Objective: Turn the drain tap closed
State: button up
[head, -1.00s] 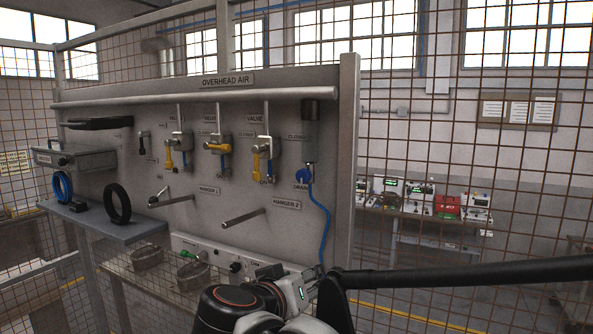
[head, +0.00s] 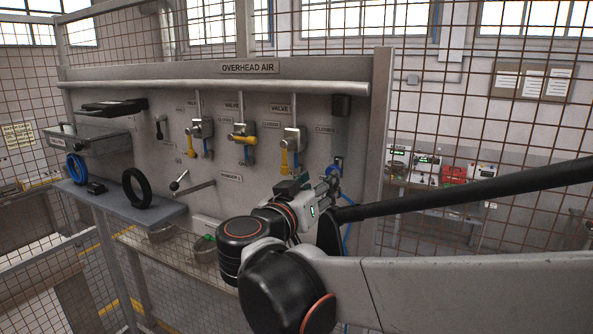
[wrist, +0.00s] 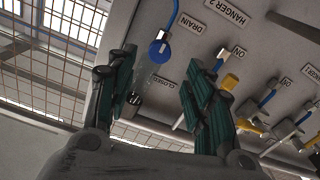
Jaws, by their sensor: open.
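The drain tap is a round blue knob (wrist: 158,50) in the wrist view, with a DRAIN label (wrist: 189,23) beside it and a blue hose leading from it. My gripper (wrist: 158,88) is open, and the knob shows between and beyond its two fingers, with nothing held. In the head view my gripper (head: 328,184) is at the panel's right side, just below a dark cylinder (head: 340,122). There it covers most of the tap; a bit of blue shows beside it. I cannot tell whether the fingers touch the tap.
Valves with yellow handles (head: 242,137) hang left of the drain on the grey panel (head: 110,75). A hanger rod (head: 195,188) juts out below them. A shelf (head: 120,212) with rings is at the left. A metal post (head: 380,120) edges the panel at right.

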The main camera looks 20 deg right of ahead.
jog(key=p+x, duration=0.1)
jog(key=x, duration=0.6)
jog(key=shift+w+d, duration=0.2)
jog(key=shift+d, duration=0.1)
jog(key=c, duration=1.1)
